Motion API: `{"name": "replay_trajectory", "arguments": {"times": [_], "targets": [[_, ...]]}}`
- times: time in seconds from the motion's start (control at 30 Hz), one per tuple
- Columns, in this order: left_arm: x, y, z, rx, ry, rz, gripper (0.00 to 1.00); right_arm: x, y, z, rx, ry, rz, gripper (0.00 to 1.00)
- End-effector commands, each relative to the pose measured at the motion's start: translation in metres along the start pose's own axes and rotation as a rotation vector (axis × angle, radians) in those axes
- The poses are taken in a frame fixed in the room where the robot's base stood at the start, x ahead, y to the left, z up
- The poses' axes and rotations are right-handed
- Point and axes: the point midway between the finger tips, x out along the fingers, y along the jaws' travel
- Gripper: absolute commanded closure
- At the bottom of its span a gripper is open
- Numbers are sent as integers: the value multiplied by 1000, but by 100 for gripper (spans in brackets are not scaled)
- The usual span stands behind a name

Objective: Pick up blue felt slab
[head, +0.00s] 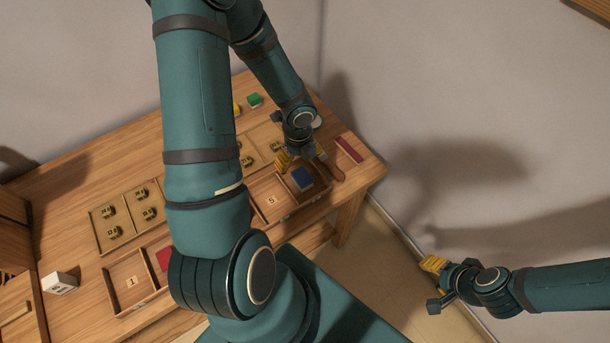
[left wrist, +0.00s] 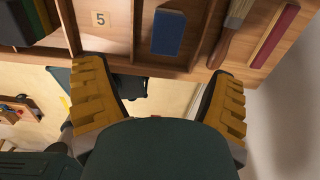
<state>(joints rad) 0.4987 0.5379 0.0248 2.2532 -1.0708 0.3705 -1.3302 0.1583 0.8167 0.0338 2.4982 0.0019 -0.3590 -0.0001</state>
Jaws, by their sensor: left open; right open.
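The blue felt slab (head: 302,178) lies in a compartment of the wooden tray, just right of the compartment marked 5. It also shows in the left wrist view (left wrist: 168,33), past the fingertips and between their lines. My left gripper (head: 296,163) is over the tray close to the slab. Its yellow-padded fingers are spread wide with nothing between them, also seen in the left wrist view (left wrist: 158,82). My right gripper (head: 434,272) is open and empty, away from the table at the lower right.
A wooden-handled brush (head: 330,168) lies right of the slab's compartment, with a dark red bar (head: 349,149) beyond it. A green block (head: 254,100) is at the back. A white block (head: 60,283) is at the left. Another tray (head: 102,243) holds several small pieces. My left arm hides the middle.

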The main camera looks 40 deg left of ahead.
Motion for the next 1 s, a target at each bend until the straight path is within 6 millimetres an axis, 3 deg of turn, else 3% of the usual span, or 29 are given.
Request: {"name": "replay_trajectory", "arguments": {"times": [0.03,0.2,0.47,0.8,1.0], "targets": [[15,0,-1,2,1,3,15,7,3,1,1,0,1,53],[42,-1,-1,1,1,0,15,17,6,2,1,1,2,53],[58,-2,0,0,1,0,15,22,8,2,1,2,3,53],[102,-9,2,-1,1,0,15,37,13,4,1,2,6,53],[105,-9,2,-3,0,-1,15,38,13,4,1,2,7,53]]}}
